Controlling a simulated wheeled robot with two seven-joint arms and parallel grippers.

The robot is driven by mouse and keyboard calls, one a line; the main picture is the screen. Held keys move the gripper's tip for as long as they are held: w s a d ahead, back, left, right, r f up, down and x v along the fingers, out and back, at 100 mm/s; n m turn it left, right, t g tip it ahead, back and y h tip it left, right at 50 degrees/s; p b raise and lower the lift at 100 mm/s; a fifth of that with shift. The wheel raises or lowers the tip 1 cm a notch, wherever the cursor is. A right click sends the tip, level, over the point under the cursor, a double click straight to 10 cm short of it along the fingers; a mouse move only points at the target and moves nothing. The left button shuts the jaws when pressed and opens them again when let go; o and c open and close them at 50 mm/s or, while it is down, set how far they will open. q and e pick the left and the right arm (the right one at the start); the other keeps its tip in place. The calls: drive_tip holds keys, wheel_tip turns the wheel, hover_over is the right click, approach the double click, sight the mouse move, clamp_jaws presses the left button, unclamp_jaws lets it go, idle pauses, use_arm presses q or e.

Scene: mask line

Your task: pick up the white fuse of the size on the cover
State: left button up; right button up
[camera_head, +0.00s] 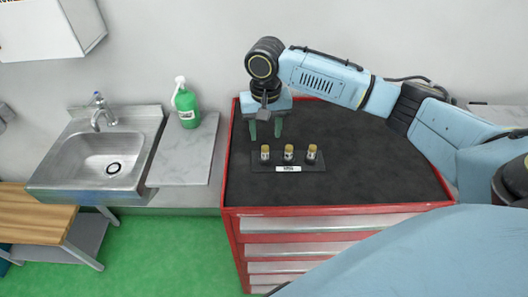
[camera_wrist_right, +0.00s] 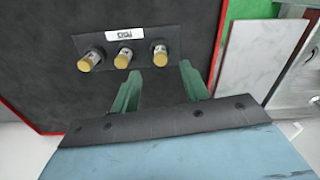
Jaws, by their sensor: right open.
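Three upright fuses with tan tops and pale bodies stand in a row on a dark holder (camera_head: 260,168) with a white label (camera_head: 288,169). In the head view they are the left fuse (camera_head: 265,153), middle fuse (camera_head: 288,153) and right fuse (camera_head: 312,153). The right wrist view shows the same holder (camera_wrist_right: 140,42), its label (camera_wrist_right: 125,34) and the fuses in reversed order. The label's writing is too small to read surely. My right gripper (camera_head: 265,133) is open and empty behind the left fuse; its green fingers (camera_wrist_right: 158,82) touch no fuse. My left gripper is not in view.
The holder lies on the black top of a red tool cabinet (camera_head: 350,185), mostly clear to the right. At left are a grey side counter (camera_head: 185,155), a green bottle (camera_head: 187,107) and a steel sink (camera_head: 100,155).

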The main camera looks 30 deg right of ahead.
sight(266, 148)
drive_tip(key=shift+f, duration=1.7)
wheel_tip(266, 148, down, 4)
drive_tip(key=shift+w+d+r, duration=0.15)
drive_tip(key=shift+r, duration=0.05)
drive_tip(key=shift+f, duration=0.25)
drive_tip(key=shift+c, duration=0.2)
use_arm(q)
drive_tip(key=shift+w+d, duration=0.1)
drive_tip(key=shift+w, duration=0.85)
use_arm(e)
clamp_jaws()
